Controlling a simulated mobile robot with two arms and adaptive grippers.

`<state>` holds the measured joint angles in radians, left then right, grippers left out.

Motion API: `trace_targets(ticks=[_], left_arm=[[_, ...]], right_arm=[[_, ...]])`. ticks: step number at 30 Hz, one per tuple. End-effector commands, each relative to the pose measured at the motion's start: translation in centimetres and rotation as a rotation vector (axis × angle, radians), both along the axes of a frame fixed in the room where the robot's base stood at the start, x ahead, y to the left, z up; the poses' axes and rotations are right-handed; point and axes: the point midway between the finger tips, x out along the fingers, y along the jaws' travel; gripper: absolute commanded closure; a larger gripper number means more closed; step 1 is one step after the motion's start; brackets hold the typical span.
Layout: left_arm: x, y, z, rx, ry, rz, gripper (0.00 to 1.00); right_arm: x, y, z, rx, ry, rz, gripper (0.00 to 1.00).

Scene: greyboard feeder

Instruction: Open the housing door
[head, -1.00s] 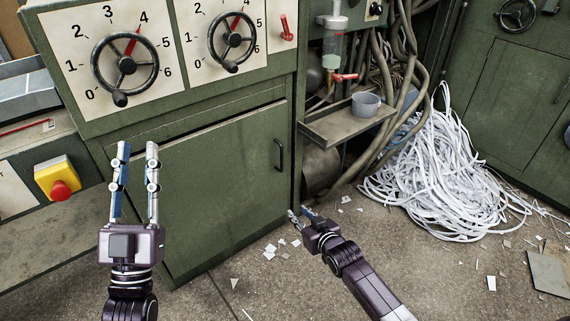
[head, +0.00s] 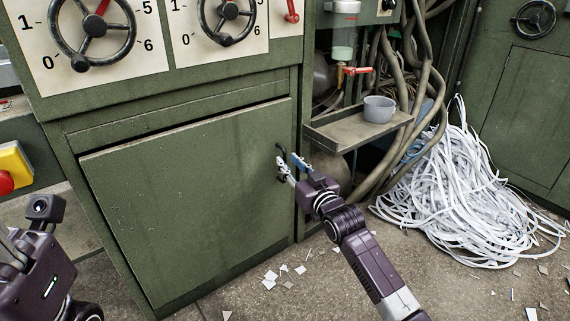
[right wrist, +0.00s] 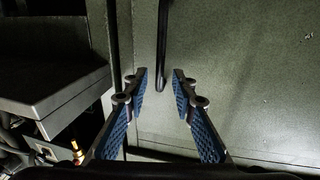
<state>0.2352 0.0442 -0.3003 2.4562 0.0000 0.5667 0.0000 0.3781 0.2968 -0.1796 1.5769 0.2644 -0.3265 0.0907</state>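The green housing door (head: 190,200) fills the lower front of the cabinet and looks shut, with a dark gap along its edges. Its black bar handle (right wrist: 162,45) is upright near the door's right edge. My right gripper (head: 290,165) is at the handle and partly hides it in the head view. In the right wrist view the right gripper (right wrist: 160,75) is open, and the handle's lower end appears between its two fingertips; contact cannot be told. My left gripper's body (head: 38,265) is at the lower left, its fingers mostly cut off.
A shelf (head: 335,134) with a grey cup (head: 379,109) juts out right of the door, above my right arm. Hoses (head: 425,90) and a pile of paper strips (head: 460,195) lie further right. Handwheels (head: 92,25) are above the door. Paper scraps litter the floor.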

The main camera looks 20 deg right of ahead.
Motion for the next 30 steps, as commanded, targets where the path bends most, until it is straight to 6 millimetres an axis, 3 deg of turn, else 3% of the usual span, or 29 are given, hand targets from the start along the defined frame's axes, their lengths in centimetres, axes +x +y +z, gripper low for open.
trace_targets(ticks=[7, 18, 25, 30], left_arm=[[-1.2, -0.1, 0.4, 0.004, -0.052, 0.003, 0.74], [-1.4, -0.2, 0.8, 0.005, -0.061, 0.004, 0.74], [-1.4, -0.2, 0.8, 0.006, -0.060, 0.004, 0.74], [-1.4, -0.2, 0.8, 0.006, -0.060, 0.004, 0.74]], right_arm=[[2.7, 0.4, -0.2, -0.001, -0.001, 0.000, 0.76], [3.3, 0.5, 0.0, -0.001, 0.001, 0.000, 0.76], [3.3, 0.5, 0.0, -0.001, 0.001, 0.000, 0.99], [3.3, 0.5, 0.0, -0.001, 0.001, 0.000, 1.00]])
